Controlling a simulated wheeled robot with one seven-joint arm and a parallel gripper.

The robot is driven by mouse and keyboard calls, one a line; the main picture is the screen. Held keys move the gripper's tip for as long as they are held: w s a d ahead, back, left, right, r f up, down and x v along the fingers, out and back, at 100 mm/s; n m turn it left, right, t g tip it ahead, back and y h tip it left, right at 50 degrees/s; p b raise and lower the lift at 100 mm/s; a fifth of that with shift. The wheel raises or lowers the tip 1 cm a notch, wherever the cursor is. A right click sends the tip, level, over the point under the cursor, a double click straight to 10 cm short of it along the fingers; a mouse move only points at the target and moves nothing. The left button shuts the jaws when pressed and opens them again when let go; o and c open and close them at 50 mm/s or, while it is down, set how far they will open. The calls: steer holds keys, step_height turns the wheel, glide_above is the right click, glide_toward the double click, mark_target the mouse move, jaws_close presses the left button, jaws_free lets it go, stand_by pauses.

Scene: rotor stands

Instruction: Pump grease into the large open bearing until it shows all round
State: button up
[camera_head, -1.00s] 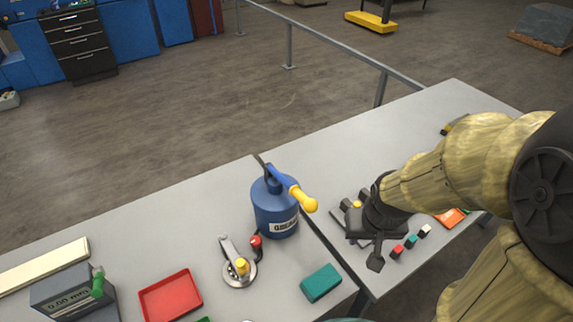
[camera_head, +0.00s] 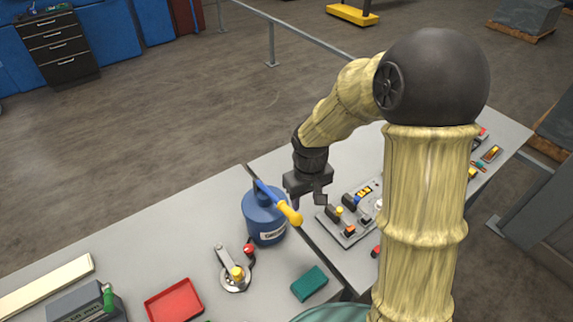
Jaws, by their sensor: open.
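A blue grease pump (camera_head: 263,217) with a partly readable white label stands on the grey table. Its blue lever ends in a yellow grip (camera_head: 290,213) that points to the lower right. My gripper (camera_head: 308,203) is open and empty, just right of the pump and close to the yellow grip; I cannot tell the exact gap. A small round metal fitting (camera_head: 235,276) with a lever, a yellow knob and a red knob beside it sits in front of the pump. I cannot make out a large open bearing.
A green block (camera_head: 309,283) and a red tray (camera_head: 173,301) lie near the front. A panel with coloured switches (camera_head: 347,225) lies right of the table seam. A pale bar (camera_head: 45,287) is at far left. A rail (camera_head: 300,33) runs behind; the table's back left is clear.

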step_height(320, 180, up, 2)
steer(key=n+p, duration=0.2)
steer(key=p, duration=0.1)
glide_above(287, 208)
steer(key=shift+s+g, duration=0.1)
steer(key=shift+g, duration=0.2)
steer(key=shift+f+b, duration=0.1)
steer(key=shift+b, duration=0.2)
step_height(287, 208, down, 11)
steer(key=b, duration=0.8)
steer(key=c, duration=0.8)
steer(key=shift+o, duration=0.2)
steer(key=shift+b, duration=0.3)
